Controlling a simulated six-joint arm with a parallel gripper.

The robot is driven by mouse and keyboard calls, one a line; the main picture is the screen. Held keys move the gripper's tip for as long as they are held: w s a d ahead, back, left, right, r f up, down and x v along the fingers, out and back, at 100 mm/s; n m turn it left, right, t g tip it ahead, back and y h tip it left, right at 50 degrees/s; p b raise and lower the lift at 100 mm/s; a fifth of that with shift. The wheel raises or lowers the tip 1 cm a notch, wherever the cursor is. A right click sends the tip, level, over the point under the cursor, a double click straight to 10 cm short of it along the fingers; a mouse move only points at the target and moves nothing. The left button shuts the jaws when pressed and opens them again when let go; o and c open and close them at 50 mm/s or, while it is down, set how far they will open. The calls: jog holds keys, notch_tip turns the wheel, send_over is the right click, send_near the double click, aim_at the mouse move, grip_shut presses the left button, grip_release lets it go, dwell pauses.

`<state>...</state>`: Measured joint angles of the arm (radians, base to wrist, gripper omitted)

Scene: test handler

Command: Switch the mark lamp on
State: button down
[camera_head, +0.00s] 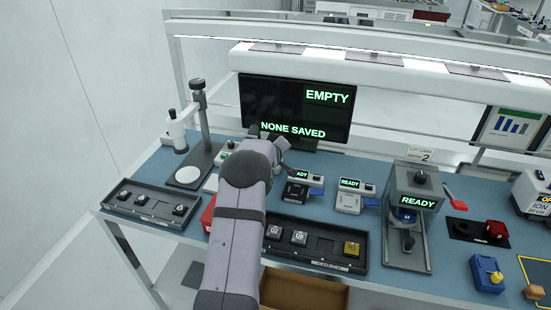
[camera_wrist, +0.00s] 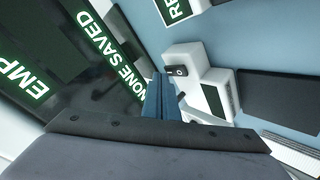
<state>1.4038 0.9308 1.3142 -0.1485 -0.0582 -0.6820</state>
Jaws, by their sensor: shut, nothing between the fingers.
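No label in view reads mark lamp, so I cannot tell for sure which unit it is. In the wrist view a small white box with a black rocker-like switch (camera_wrist: 178,70) stands just beyond my gripper (camera_wrist: 157,84). In the head view my arm hides the fingertips, in front of the monitor (camera_head: 295,110). A small white unit with a green display (camera_head: 228,149) shows left of my arm.
The monitor reads EMPTY and NONE SAVED. A microscope-like stand (camera_head: 199,110) is at the left. Right of my arm are small READY units (camera_head: 349,195) and a grey press (camera_head: 416,190). Dark trays (camera_head: 322,252) line the front edge.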

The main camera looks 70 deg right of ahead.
jog(key=shift+f, duration=0.2)
jog(key=shift+r, duration=0.1)
dwell(0.4)
jog(key=shift+a+r, duration=0.1)
jog(key=shift+r, duration=0.6)
jog(key=shift+r+p, duration=0.15)
jog(key=shift+p, duration=0.2)
jog(key=shift+a+r+p, duration=0.2)
jog(key=shift+r+p, duration=0.5)
jog(key=shift+r, duration=0.5)
jog(key=shift+a+r+p, duration=0.2)
jog(key=shift+r+p, duration=0.45)
jog(key=shift+r, duration=0.5)
